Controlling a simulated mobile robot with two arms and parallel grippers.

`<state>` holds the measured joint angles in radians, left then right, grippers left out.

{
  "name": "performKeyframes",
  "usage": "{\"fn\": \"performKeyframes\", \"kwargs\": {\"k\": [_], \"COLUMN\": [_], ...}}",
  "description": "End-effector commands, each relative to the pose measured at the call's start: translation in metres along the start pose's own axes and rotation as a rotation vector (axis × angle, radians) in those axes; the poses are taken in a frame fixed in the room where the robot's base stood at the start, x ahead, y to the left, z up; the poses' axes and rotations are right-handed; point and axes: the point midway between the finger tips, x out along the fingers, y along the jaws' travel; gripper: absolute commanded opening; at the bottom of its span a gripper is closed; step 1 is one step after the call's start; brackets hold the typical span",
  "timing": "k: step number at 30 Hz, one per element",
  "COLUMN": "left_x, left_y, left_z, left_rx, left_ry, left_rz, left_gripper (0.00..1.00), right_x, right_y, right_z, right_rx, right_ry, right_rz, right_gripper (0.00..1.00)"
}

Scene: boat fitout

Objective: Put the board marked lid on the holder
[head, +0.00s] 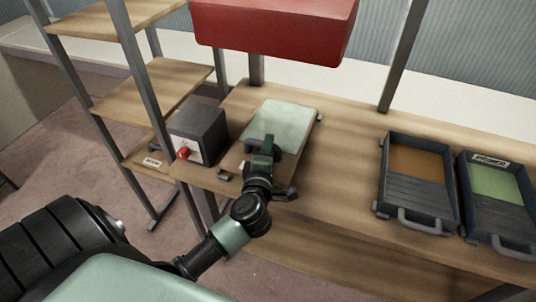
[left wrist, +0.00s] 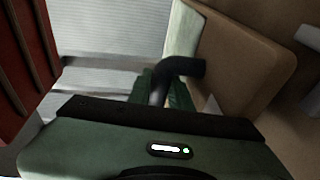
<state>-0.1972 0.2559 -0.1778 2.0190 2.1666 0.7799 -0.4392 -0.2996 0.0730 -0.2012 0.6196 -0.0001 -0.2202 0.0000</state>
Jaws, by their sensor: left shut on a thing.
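A board (head: 285,120) with a pale green face and tan edges is at the workbench's left part. I cannot read a marking on it. My left gripper (head: 262,148) is shut on the board's dark handle, at its near end. In the left wrist view the board (left wrist: 245,60) stands out beyond the gripper, with the black handle (left wrist: 182,68) between the fingers. Dark brackets (head: 224,175) show beside and below the board, perhaps parts of the holder. The arm and board hide most of that spot, and I cannot tell whether the board touches it. My right gripper is not in view.
A dark box with a red knob (head: 197,130) stands left of the board. Two dark trays with handles (head: 416,185) (head: 497,200) are at the right; one has a label. A red cabinet (head: 275,30) hangs above. Bench (head: 340,165) between board and trays is clear.

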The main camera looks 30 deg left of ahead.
Motion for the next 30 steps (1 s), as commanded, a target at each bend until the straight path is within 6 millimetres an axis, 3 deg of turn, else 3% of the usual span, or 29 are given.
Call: {"fn": "performKeyframes", "kwargs": {"k": [4, 11, 12, 14, 24, 30], "left_x": [0.003, 0.003, 0.003, 0.003, 0.001, -0.027], "left_y": [-0.023, -0.024, -0.026, -0.026, -0.026, -0.026], "left_z": [0.001, 0.001, 0.001, 0.001, 0.001, 0.000], "left_rx": [-0.002, -0.003, -0.003, -0.003, -0.001, -0.002], "left_ry": [0.001, 0.000, 0.001, 0.001, 0.000, 0.000], "left_rz": [0.002, 0.002, -0.004, -0.003, -0.002, -0.004], "left_gripper": [0.00, 0.00, 0.31, 0.41, 0.41, 0.41], "right_x": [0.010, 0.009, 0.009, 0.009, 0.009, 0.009], "right_y": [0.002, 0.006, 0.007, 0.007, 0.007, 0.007], "right_z": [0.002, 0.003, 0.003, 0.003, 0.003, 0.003], "right_rx": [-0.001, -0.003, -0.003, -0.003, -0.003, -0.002], "right_ry": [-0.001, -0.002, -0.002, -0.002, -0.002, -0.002], "right_rz": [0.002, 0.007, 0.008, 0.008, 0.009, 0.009], "right_gripper": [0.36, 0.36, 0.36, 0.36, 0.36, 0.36]}}
